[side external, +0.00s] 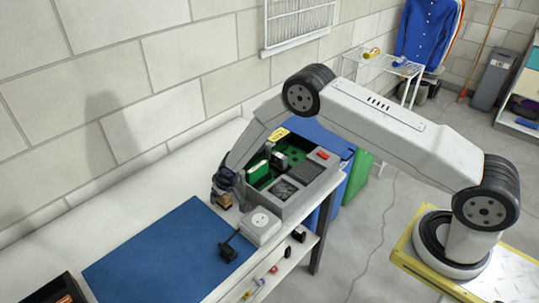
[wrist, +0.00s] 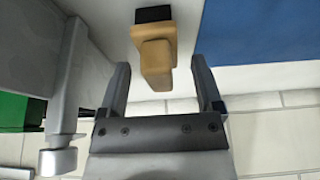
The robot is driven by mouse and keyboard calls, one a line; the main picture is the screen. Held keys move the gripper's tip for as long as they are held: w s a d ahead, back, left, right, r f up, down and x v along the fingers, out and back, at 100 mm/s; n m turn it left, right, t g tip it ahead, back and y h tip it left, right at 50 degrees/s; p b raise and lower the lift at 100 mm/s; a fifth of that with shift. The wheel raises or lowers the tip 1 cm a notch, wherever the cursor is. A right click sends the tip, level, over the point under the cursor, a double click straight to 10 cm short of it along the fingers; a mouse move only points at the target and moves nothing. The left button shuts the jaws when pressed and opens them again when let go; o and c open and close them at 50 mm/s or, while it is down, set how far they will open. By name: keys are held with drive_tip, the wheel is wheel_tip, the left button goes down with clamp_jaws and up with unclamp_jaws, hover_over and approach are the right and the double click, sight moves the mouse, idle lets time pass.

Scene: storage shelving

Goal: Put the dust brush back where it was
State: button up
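The dust brush (wrist: 153,45) has a tan wooden body and a dark end. In the wrist view it is at the top centre, over the white surface. In the side view a small tan part of it (side external: 225,201) shows just under my gripper (side external: 224,186), at the left end of the grey box. In the wrist view my gripper (wrist: 161,72) is open. The near end of the brush lies between the fingertips, with a gap on both sides. I cannot tell how far the brush is below the fingers.
The grey box (side external: 320,185) with green boards inside stands right of my gripper. A white socket box (side external: 260,225) and a black plug (side external: 228,250) are in front. A blue mat (side external: 150,255) covers the bench at left. A dark tray (side external: 55,292) is at lower left.

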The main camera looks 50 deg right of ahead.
drive_tip(key=shift+r, duration=0.15)
drive_tip(key=v, duration=1.2)
idle(0.4)
idle(0.6)
drive_tip(key=s+d+r, duration=0.2)
drive_tip(key=s+r, duration=0.2)
drive_tip(key=s, duration=0.4)
drive_tip(key=s+d+r+g, duration=0.1)
drive_tip(key=s+r, duration=0.3)
drive_tip(key=s, duration=0.4)
drive_tip(key=s+d+r+g, duration=0.1)
drive_tip(key=s+d+r, duration=0.3)
drive_tip(key=s, duration=0.5)
drive_tip(key=shift+r, duration=0.4)
